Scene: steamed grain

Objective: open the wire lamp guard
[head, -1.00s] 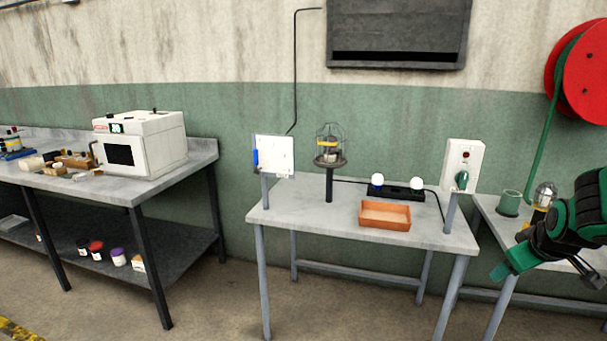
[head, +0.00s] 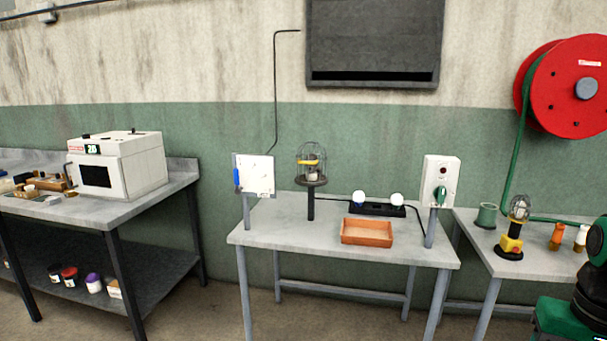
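The wire lamp guard (head: 311,155) is a small dark wire cage on top of a round-plated stand (head: 311,200) at the back of the middle table. It looks closed around the lamp, though it is too small to make out a latch. A yellow piece (head: 308,162) shows at the cage, with a pale lamp part inside. My gripper is not in view; only green and black parts of my own arm show at the lower right edge, well away from the guard.
The middle table (head: 270,228) also holds an orange tray (head: 367,232), a black base with two white bulbs (head: 377,209), a white board (head: 254,175) and a switch box (head: 440,180). A caged lamp with a yellow base (head: 512,240) stands on the right table. Floor shows in front.

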